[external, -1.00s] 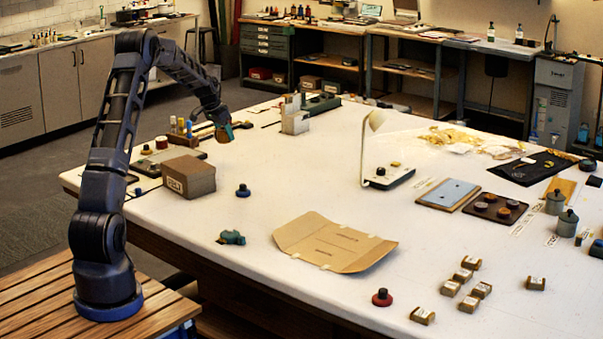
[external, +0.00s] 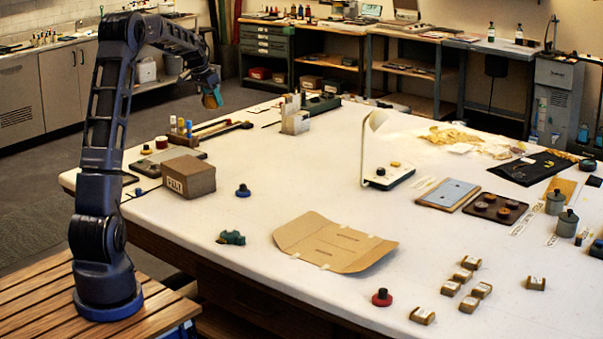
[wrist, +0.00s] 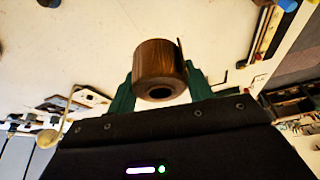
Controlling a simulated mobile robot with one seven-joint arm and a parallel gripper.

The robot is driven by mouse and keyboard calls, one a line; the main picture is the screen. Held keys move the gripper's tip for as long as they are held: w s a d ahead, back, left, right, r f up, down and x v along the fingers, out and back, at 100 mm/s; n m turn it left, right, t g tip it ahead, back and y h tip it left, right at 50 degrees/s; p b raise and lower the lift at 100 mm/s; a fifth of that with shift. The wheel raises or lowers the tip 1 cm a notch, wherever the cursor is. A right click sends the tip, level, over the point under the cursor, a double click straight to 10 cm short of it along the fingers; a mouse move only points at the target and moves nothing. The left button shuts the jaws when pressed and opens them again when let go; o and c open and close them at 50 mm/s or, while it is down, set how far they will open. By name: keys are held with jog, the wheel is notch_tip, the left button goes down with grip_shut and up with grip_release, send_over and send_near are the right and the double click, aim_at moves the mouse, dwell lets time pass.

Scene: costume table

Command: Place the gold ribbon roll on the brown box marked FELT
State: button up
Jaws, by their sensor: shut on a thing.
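My gripper (external: 212,98) is raised above the far left part of the table, beyond the brown box. In the wrist view, its green fingers (wrist: 160,82) are shut on the gold ribbon roll (wrist: 158,60), one on each side. The roll looks brownish gold, with a dark hole in its end facing the camera. It is small in the external view (external: 211,101). The brown box marked FELT (external: 188,177) sits on the left side of the table, its lettering on the front end and its top bare. The roll is apart from the box.
A dark blue-based knob (external: 243,191) stands right of the box. A dark tray with a red-topped item (external: 161,142) lies behind it, with small bottles (external: 181,126) nearby. A pale upright holder (external: 295,118) stands farther right. The table's middle is largely clear.

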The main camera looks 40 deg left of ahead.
notch_tip(320, 180, up, 5)
send_over(192, 163)
jog(key=s, duration=0.1)
jog(key=f, duration=1.9)
jog(key=shift+s+f, duration=0.35)
jog(key=shift+f, duration=0.1)
jog(key=o, duration=1)
jog(key=shift+a, duration=0.1)
